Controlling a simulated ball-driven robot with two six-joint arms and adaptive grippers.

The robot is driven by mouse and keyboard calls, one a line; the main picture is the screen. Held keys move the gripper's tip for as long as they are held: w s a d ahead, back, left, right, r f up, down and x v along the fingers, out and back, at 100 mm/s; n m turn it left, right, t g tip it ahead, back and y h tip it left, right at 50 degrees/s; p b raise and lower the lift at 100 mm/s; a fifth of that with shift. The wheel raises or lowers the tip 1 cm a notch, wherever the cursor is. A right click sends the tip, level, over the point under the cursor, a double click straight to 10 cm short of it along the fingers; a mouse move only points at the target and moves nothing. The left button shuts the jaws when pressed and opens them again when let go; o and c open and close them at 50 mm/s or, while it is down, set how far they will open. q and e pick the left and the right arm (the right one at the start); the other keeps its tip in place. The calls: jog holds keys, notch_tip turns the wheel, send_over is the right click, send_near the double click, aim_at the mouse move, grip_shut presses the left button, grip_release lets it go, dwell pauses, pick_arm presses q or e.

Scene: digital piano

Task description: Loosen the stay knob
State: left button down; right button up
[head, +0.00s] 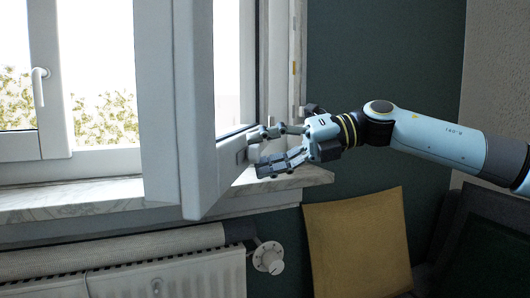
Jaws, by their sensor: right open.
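A small pale knob (254,153), which looks like the stay knob, sits at the lower edge of the open white window sash (200,185). My right gripper (261,152) comes in from the right with its fingers apart, one above the knob and one below it. The knob lies between the fingertips, partly hidden by them. I cannot tell whether either finger touches it. My left gripper is not in view.
The marble sill (75,200) runs under the window. Below it are a white radiator (170,277) and its round valve (268,257). A mustard cushion (358,245) stands below my right arm. A closed window part with a white handle (39,85) is at left.

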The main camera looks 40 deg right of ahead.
notch_tip(320, 180, up, 10)
jog(key=shift+s+a+f, duration=0.1)
jog(key=shift+f, duration=0.1)
jog(key=shift+r, duration=0.25)
